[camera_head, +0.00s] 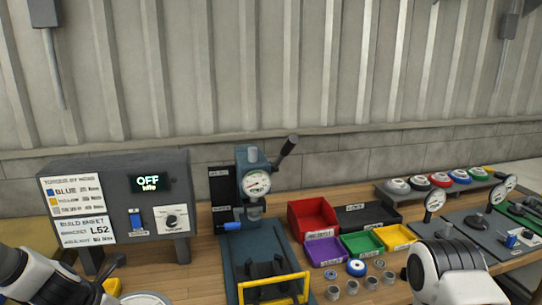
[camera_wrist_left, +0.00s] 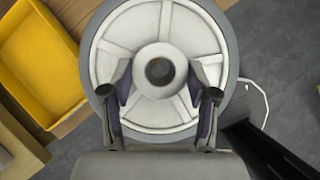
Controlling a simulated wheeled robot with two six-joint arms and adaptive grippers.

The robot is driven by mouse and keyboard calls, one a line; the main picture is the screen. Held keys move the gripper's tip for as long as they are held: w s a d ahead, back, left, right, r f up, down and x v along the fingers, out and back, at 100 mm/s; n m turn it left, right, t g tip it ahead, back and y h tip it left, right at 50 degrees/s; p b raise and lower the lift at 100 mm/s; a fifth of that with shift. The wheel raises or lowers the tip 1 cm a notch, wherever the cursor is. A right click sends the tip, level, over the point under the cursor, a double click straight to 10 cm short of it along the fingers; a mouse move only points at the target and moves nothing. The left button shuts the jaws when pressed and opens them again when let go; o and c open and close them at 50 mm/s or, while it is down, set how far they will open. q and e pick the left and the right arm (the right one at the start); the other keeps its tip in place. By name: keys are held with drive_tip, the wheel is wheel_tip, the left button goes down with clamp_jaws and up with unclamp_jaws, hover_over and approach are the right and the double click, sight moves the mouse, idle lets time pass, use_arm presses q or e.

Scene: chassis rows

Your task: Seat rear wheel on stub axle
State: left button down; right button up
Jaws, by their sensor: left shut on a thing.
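In the left wrist view a wheel (camera_wrist_left: 112,48) with a pale spoked face and a grey rim fills the upper middle. Its round hub has a dark bore at the centre. My left gripper (camera_wrist_left: 159,90) is shut on the wheel, with a finger on each side of the hub. In the head view my left arm comes in at the lower left. Part of a pale disc, likely this wheel (camera_head: 146,299), shows at the bottom edge. I cannot make out a stub axle or chassis in either view. My right arm shows at the lower right, but its gripper is out of view.
A press (camera_head: 255,190) with a gauge stands mid-bench. A control box (camera_head: 118,205) is left of it. Red (camera_head: 312,216), purple, green and yellow bins sit to the right, with several small rings in front. A yellow bin (camera_wrist_left: 38,60) lies left of the wheel in the wrist view.

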use_arm(q)
drive_tip(key=m, duration=0.2)
drive_tip(key=d+m+g+h, duration=0.1)
drive_tip(key=s+d+f+m+h, duration=0.1)
drive_tip(key=m, duration=0.1)
drive_tip(key=shift+d+m+g, duration=0.1)
drive_tip(key=shift+m+g, duration=0.2)
drive_tip(key=shift+g, duration=0.1)
drive_tip(key=d+f+m+g, duration=0.1)
drive_tip(key=m+g, duration=0.1)
drive_tip(key=m, duration=0.1)
drive_tip(key=d+f+m+g, duration=0.1)
drive_tip(key=d+m+g, duration=0.1)
drive_tip(key=m, duration=0.2)
drive_tip(key=d+f+m+g+h, duration=0.1)
drive_tip(key=m, duration=0.3)
drive_tip(key=shift+s+d+g, duration=0.3)
drive_tip(key=shift+d+g, duration=0.1)
drive_tip(key=d+f+m+g+y, duration=0.1)
drive_tip(key=d+m+g+y, duration=0.1)
drive_tip(key=m, duration=0.5)
drive_tip(key=s+d+f+m+g+y, duration=0.1)
drive_tip(key=d+f+m+y, duration=0.1)
drive_tip(key=m, duration=0.5)
drive_tip(key=shift+s+d+g+y, duration=0.25)
drive_tip(key=shift+d+g+y, duration=0.15)
drive_tip(key=shift+d+y, duration=0.4)
